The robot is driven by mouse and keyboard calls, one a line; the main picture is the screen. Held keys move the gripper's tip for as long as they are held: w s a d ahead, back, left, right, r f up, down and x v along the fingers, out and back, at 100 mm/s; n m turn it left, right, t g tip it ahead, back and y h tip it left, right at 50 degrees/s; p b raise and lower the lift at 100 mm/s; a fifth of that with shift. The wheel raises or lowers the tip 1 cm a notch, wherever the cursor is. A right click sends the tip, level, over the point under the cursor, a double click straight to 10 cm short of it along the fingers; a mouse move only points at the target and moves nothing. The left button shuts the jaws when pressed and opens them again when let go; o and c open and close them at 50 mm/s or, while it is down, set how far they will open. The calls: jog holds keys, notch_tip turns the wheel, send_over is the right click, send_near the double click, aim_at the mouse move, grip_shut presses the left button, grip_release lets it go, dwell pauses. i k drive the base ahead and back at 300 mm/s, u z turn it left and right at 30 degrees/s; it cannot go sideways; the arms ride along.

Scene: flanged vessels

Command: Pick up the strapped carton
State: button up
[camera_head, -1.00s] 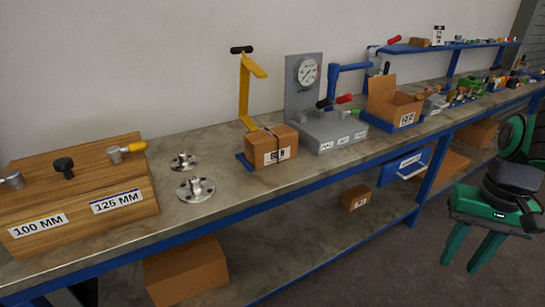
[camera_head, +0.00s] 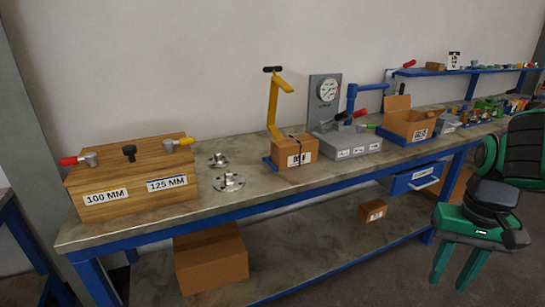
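The strapped carton (camera_head: 294,150) is a small brown box with a dark strap over its top and a white label on its front. It sits upright on the bench, on a blue base beneath the yellow upright stand (camera_head: 276,103). My gripper (camera_head: 457,258) is at the lower right, green fingers pointing down, in front of the bench and well to the right of the carton. The two fingers look spread apart with nothing seen between them. The fingertips are near the picture's lower part.
A wooden box (camera_head: 130,178) with "100 MM" and "125 MM" labels stands at left. Two metal flanges (camera_head: 228,182) lie between it and the carton. A grey gauge unit (camera_head: 345,140) and an open carton (camera_head: 408,125) stand to the right. Cartons (camera_head: 210,262) lie on the lower shelf.

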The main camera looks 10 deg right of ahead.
aim_at(291, 152)
jog(key=u, duration=0.1)
jog(key=i, duration=1)
jog(key=z, duration=0.05)
